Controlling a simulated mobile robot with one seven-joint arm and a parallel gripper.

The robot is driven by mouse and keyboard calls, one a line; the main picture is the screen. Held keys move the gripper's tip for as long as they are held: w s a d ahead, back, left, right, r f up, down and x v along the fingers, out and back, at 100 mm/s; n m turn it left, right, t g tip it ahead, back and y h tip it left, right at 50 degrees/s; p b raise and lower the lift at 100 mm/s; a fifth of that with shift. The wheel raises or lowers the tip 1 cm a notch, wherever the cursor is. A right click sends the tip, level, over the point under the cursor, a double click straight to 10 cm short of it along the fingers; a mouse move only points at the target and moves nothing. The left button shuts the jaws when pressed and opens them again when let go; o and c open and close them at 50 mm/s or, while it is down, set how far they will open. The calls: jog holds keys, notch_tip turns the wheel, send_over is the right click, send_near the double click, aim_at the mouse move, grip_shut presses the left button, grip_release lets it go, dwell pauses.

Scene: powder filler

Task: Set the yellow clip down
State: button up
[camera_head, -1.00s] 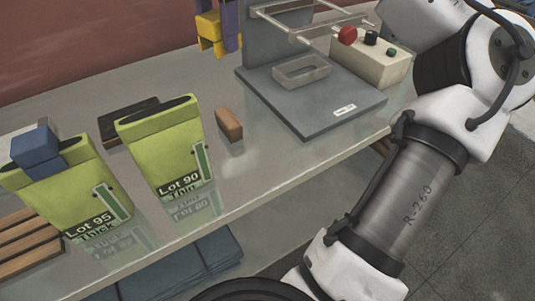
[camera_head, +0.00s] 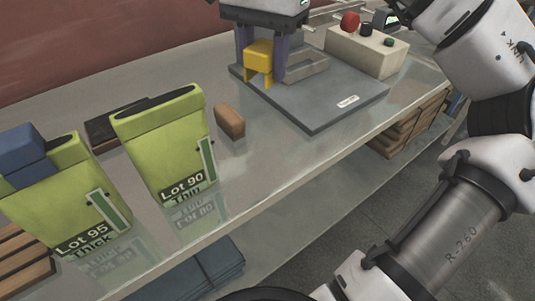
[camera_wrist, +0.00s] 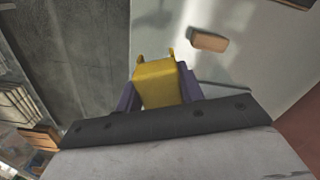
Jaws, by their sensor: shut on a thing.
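The yellow clip (camera_head: 259,55) is held between the purple fingers of my gripper (camera_head: 264,68). In the head view it shows in front of the grey base plate of the filler, prongs pointing down. It also shows in the wrist view (camera_wrist: 158,84), gripped between both fingers with its two prongs extending away. Whether the clip touches any surface cannot be told.
Two green bags, Lot 90 (camera_head: 165,150) and Lot 95 (camera_head: 75,200), stand further left; a blue clip sits on Lot 95.

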aim_at(265, 159)
notch_tip(265, 159, down, 19)
jog(key=shift+r+p, duration=0.1)
jog(key=shift+p, duration=0.3)
jog(key=shift+f, duration=0.2)
jog(key=o, duration=0.9)
jog(key=shift+r, duration=0.1)
jog(key=shift+o, duration=0.2)
notch_tip(265, 159, up, 12)
jog(key=shift+r+b, duration=0.15)
jog(key=shift+b, duration=0.15)
